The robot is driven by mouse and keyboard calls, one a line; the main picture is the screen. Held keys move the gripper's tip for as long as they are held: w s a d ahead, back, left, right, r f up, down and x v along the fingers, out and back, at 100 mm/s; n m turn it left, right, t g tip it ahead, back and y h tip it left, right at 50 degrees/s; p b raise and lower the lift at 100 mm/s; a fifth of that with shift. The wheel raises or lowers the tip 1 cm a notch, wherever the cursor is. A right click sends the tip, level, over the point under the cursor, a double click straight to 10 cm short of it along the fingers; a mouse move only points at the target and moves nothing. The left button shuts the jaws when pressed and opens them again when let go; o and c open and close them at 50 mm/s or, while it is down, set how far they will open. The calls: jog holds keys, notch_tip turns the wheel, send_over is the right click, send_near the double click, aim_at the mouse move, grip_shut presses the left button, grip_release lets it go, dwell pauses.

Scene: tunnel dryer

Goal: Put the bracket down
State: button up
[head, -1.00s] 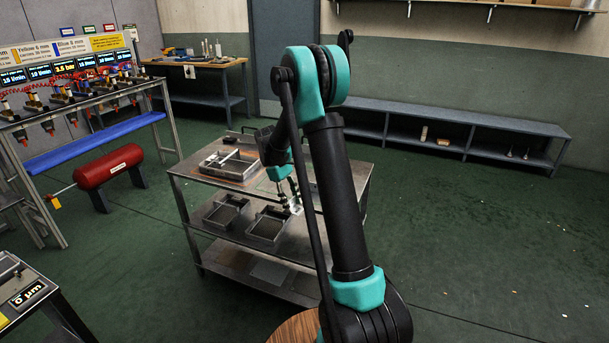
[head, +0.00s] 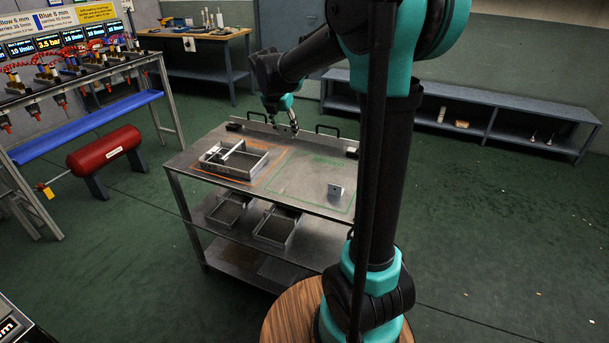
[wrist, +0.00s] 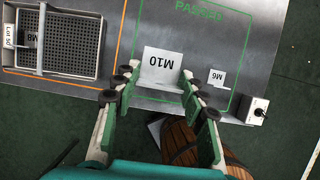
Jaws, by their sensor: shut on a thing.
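In the head view my gripper (head: 284,112) is high, near the cart's back edge. The held bracket shows only as a small bright piece (head: 293,123) there. The cart top (head: 300,180) has a green-outlined area marked PASSED (wrist: 212,22). In the wrist view the held bracket overlaps this area's edge; its height above the top is hard to tell. A smaller bracket marked M6 (wrist: 217,77) stands inside the green outline, also in the head view (head: 336,191).
A metal tray (head: 263,163) with a mesh floor sits in the orange-outlined area. A grey box with a black knob (wrist: 257,111) stands at the cart's edge. Two bins (head: 279,228) sit on the shelf below. Much of the green area is bare.

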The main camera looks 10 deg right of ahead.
notch_tip(320, 180, down, 19)
jog(key=shift+f, duration=0.1)
dwell(0.4)
jog(key=o, duration=1.2)
jog(key=v, duration=1.2)
jog(key=s+d+f+m+y, duration=0.1)
jog(key=s+d+f+m, duration=0.1)
jog(key=s+m, duration=0.6)
jog(key=s+d+f+m+y, duration=0.1)
jog(key=s+d+f+m, duration=0.2)
jog(key=s+m, duration=0.5)
jog(key=s+d+f+m, duration=0.3)
jog(key=s+m, duration=0.6)
jog(key=m, duration=0.3)
jog(key=shift+m+y, duration=0.4)
jog(key=shift+r, duration=0.1)
